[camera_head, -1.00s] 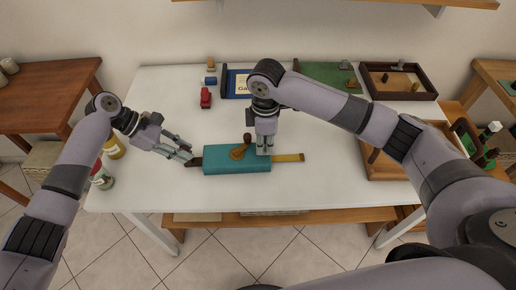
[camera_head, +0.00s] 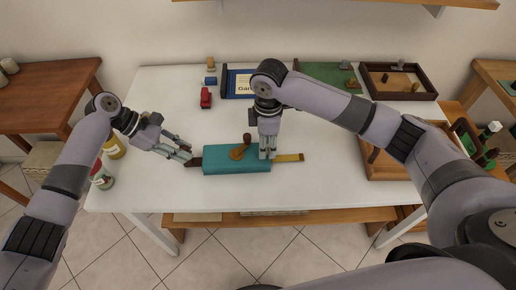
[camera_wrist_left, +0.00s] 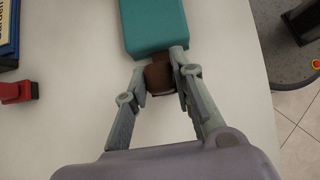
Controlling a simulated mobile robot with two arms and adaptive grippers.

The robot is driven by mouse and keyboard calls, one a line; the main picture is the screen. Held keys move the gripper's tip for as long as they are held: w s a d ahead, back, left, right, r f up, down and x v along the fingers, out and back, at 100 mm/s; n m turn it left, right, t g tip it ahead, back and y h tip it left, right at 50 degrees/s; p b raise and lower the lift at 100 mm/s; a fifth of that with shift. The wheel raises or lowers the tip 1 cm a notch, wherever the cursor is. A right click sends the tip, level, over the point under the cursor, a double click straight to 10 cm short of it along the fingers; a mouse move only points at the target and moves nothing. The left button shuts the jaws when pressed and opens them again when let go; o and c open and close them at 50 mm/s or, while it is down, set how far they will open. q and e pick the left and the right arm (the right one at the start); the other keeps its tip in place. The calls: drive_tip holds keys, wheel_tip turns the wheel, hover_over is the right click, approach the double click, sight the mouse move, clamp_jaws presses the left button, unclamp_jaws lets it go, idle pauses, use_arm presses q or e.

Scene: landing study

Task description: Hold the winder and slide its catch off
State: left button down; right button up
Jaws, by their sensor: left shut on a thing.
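The winder is a teal block (camera_head: 222,164) with a brown wooden crank (camera_head: 240,151) on top, lying on the white table. It also shows in the left wrist view (camera_wrist_left: 156,28). A yellow strip (camera_head: 289,157), which looks like the catch, sticks out of its right end. My left gripper (camera_head: 189,158) is shut on the brown stub (camera_wrist_left: 159,78) at the winder's left end. My right gripper (camera_head: 268,156) points down at the block's right part, close to the strip. Whether its fingers touch anything or are closed is unclear.
A red object (camera_head: 206,98) and a blue framed board (camera_head: 240,84) lie behind. A dark-rimmed tray (camera_head: 400,95) and a wooden tray (camera_head: 390,170) stand to the right. Bottles (camera_head: 102,178) are at the left edge. The table in front of the winder is a narrow clear strip.

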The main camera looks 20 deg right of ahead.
drive_tip(key=shift+r, duration=0.15)
wheel_tip(320, 180, up, 12)
idle(0.3)
idle(0.4)
use_arm(q)
drive_tip(key=c, duration=1.3)
unclamp_jaws()
drive_tip(key=v, duration=1.2)
use_arm(e)
drive_tip(key=shift+f, duration=0.2)
